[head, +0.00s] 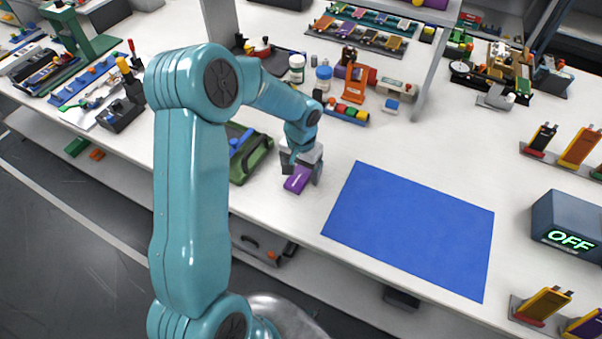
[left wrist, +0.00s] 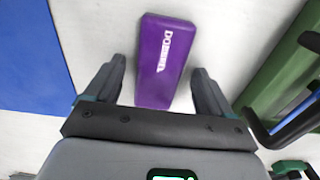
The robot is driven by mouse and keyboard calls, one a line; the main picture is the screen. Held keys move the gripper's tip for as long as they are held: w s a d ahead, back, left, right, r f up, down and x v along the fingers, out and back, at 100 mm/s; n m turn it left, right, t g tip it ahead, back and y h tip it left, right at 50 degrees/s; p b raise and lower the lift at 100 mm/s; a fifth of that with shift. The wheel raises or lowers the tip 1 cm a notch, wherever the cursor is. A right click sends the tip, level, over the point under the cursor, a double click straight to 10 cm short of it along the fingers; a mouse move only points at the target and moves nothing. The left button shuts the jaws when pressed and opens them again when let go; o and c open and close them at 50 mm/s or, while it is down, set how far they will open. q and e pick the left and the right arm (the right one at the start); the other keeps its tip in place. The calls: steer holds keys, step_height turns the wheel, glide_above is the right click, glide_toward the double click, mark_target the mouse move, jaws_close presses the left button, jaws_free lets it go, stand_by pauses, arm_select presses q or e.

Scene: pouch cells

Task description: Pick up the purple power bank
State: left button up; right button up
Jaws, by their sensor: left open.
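The purple power bank (head: 297,179) lies on the white table, just left of the blue mat (head: 410,230). It also shows in the left wrist view (left wrist: 163,62), with white lettering on its top face. My left gripper (head: 301,168) is over the power bank. In the left wrist view its jaws (left wrist: 158,88) are open, one finger on each side of the near part of the power bank, with a gap on both sides. The far part of the power bank sticks out beyond the fingertips. My right gripper is not in view.
A green tray (head: 262,158) with a blue handle-like part stands close on the left. Jars, an orange stand (head: 356,82) and a shelf post (head: 436,65) are behind. A grey box reading OFF (head: 567,225) stands at the right. The blue mat is bare.

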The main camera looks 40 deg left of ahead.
arm_select(q)
steer(key=c, duration=1.2)
steer(key=shift+c, duration=0.2)
steer(key=shift+r, duration=0.1)
